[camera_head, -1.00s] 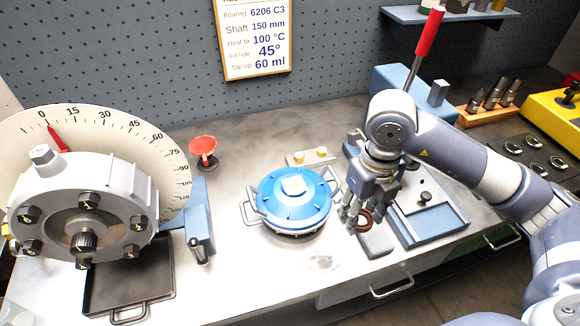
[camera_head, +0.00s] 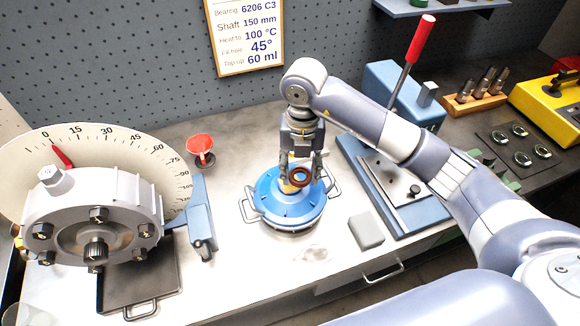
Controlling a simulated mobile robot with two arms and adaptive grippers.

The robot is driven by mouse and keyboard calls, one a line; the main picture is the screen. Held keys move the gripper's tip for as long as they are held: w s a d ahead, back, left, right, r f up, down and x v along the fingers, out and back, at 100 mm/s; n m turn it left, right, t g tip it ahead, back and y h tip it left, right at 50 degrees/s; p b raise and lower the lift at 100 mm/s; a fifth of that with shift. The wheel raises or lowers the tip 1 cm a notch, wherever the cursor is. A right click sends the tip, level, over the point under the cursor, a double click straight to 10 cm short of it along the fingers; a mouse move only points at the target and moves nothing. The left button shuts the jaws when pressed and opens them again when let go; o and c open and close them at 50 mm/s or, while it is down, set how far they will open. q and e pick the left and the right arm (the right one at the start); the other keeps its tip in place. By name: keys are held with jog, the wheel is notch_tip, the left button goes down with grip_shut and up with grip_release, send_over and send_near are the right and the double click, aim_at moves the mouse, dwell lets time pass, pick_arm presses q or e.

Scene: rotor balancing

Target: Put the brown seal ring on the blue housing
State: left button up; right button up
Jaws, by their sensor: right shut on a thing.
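The blue housing (camera_head: 272,206) is a round lidded body with side handles, standing on the pale bench in the middle of the view. The brown seal ring (camera_head: 300,176) is between the fingers of my right gripper (camera_head: 301,174), which is shut on it. The ring appears over the upper part of the housing; I cannot tell whether it touches. The gripper points down and hides part of the housing's top. My left gripper is out of view.
A grey rotor casing with a dial (camera_head: 90,220) and a dark tray (camera_head: 138,285) stand at the left. A red funnel (camera_head: 200,145) is behind. A grey pad (camera_head: 366,231) and a blue press with a red lever (camera_head: 420,40) are at the right. The bench front is mostly clear.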

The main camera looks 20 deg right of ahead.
aim_at(290, 175)
jog(key=shift+w+a+f+p, duration=0.1)
jog(key=shift+w+a+p, duration=0.2)
jog(key=shift+w+a, duration=0.65)
notch_tip(290, 175, down, 3)
jog(key=shift+r+p, duration=0.1)
jog(key=shift+p, duration=0.9)
jog(key=shift+f, duration=0.3)
jog(key=shift+f, duration=0.1)
jog(key=shift+f, duration=0.15)
jog(key=o, duration=0.9)
jog(key=shift+d, duration=0.1)
